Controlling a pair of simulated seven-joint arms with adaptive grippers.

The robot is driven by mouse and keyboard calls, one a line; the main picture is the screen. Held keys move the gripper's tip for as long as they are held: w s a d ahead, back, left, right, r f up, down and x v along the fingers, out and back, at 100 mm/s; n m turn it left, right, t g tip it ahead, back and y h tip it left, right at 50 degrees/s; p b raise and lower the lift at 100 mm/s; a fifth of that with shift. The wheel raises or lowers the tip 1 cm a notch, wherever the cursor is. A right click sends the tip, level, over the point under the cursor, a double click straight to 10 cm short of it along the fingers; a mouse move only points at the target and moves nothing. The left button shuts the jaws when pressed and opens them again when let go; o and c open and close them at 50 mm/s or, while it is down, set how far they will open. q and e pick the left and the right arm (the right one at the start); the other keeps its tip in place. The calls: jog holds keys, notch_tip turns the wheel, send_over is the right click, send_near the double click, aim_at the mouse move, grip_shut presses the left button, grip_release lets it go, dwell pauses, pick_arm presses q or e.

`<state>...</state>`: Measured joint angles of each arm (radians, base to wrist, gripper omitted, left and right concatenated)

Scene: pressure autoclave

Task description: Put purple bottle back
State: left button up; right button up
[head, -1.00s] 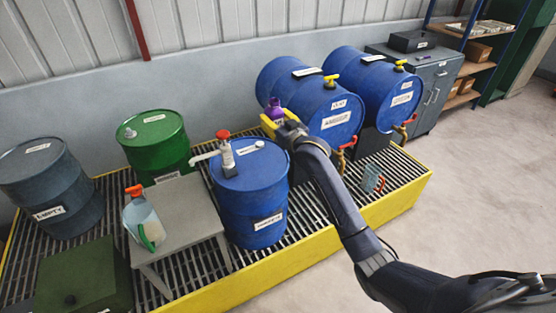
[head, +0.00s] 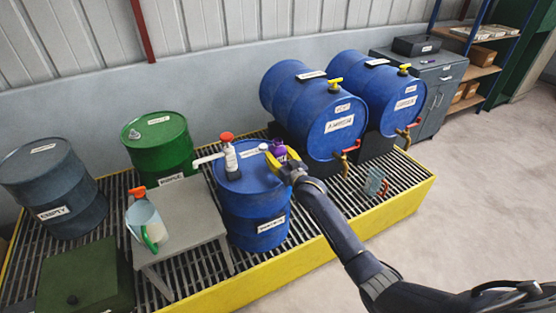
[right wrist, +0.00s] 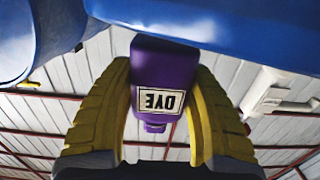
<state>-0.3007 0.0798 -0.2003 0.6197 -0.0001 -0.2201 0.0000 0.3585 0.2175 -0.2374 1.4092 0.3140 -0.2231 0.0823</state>
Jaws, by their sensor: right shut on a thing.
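The purple bottle (head: 279,148) is at the right edge of the upright blue drum's top (head: 257,205). My right gripper (head: 286,163), with yellow fingers, is shut on it. In the right wrist view, the purple bottle (right wrist: 164,80) sits between the yellow fingers, and its DYE label reads upside down. The bottle's base is close to a blue surface; I cannot tell whether they touch. My left gripper is not in view.
Two lying blue drums (head: 335,125) with taps are to the right. A green drum (head: 160,150) stands behind the stool.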

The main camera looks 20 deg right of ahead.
jog(key=shift+f, duration=1.05)
jog(key=shift+f, duration=0.15)
jog(key=o, duration=1.4)
